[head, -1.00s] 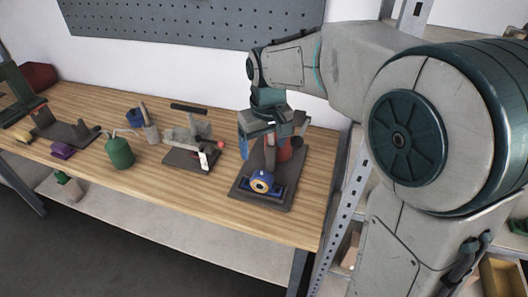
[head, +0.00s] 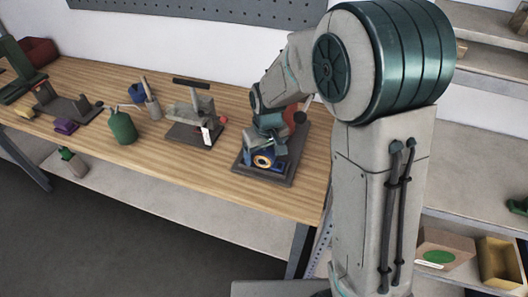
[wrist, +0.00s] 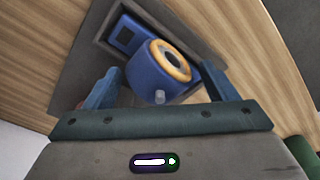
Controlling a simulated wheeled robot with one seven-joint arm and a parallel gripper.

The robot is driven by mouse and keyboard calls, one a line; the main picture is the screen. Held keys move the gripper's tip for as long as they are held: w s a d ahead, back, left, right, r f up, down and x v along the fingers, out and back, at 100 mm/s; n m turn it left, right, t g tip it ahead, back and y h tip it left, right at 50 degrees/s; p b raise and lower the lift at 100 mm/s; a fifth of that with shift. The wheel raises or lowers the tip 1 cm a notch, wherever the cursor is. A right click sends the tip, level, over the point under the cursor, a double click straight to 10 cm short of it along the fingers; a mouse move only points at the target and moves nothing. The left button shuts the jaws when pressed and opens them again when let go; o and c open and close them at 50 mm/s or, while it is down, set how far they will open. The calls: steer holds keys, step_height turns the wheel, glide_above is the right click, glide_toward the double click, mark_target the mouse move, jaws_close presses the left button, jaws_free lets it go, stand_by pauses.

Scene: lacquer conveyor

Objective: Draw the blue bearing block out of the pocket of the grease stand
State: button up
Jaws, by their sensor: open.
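The blue bearing block (head: 263,161) sits in the pocket at the front of the dark grease stand (head: 277,178). In the wrist view the block (wrist: 147,80) shows its round blue housing, an orange-tan ring with a dark bore and a small pale nipple. Its flat blue foot lies within the framed pocket. My gripper (wrist: 160,88) is open, with one blue finger on each side of the housing. A gap shows on the left; on the right the finger overlaps the block in view, and I cannot tell if it touches. In the head view my gripper (head: 265,148) is just above and behind the block.
A red part (head: 291,115) of the stand rises behind my gripper. To the left stand a dark-based fixture with a white tag (head: 206,134), a green bottle (head: 122,127) and a grey cup (head: 153,107). Bare wood lies in front of and left of the stand.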

steer(key=shift+f, duration=0.2)
steer(key=shift+c, duration=0.2)
steer(key=c, duration=1.3)
steer(key=o, duration=0.3)
steer(key=shift+c, duration=0.9)
steer(key=shift+r+p, duration=0.3)
steer(key=shift+r, duration=0.2)
steer(key=c, duration=0.4)
steer(key=shift+d+r+p, duration=0.15)
steer(key=shift+r+p, duration=0.2)
steer(key=shift+r, duration=0.1)
jaws_close()
steer(key=shift+a+r+p, duration=0.2)
steer(key=shift+r+p, duration=0.1)
steer(key=shift+r, duration=0.2)
steer(key=shift+r+p, duration=0.45)
steer(key=shift+r, duration=0.3)
